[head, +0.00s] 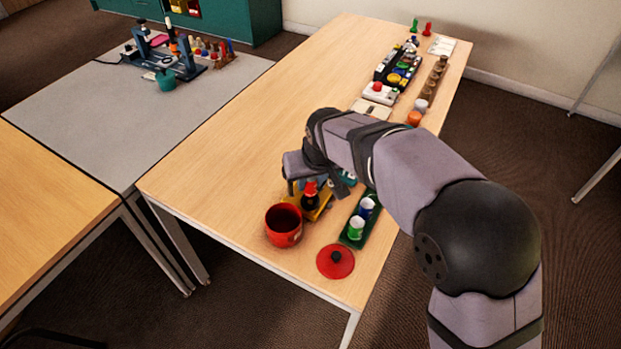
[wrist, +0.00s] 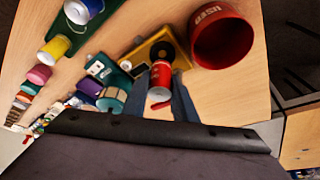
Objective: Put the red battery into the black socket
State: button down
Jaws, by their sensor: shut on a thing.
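The red battery (head: 311,187) is between the fingers of my gripper (wrist: 165,88), which is shut on it. In the wrist view the battery (wrist: 160,92) shows its pale end towards the camera. The black socket (head: 310,202) stands on a yellow base (head: 321,212) near the table's front end. In the wrist view the socket (wrist: 163,49) shows as a dark ring on the yellow base (wrist: 143,50), just beyond the battery. The battery's lower end overlaps the socket in both views. I cannot tell whether it is inside it or just above.
A red cup marked "USED" (wrist: 222,38) stands close beside the base. A red lid (head: 335,262) lies near the front edge.

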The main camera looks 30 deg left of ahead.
aim_at(310, 191)
jog(key=shift+f+b, duration=0.9)
jog(key=shift+f, duration=0.45)
jog(key=shift+p, duration=0.4)
dwell(0.4)
jog(key=shift+f+b, duration=0.3)
jog(key=shift+f, duration=0.25)
dwell(0.5)
jog(key=c, duration=1.7)
grip_release()
jog(key=shift+r, duration=0.1)
jog(key=shift+p+v, duration=3.55)
jog(key=shift+v, duration=1.95)
jog(key=shift+r, duration=0.1)
jog(key=shift+r+p, duration=2.75)
jog(key=shift+r, duration=0.15)
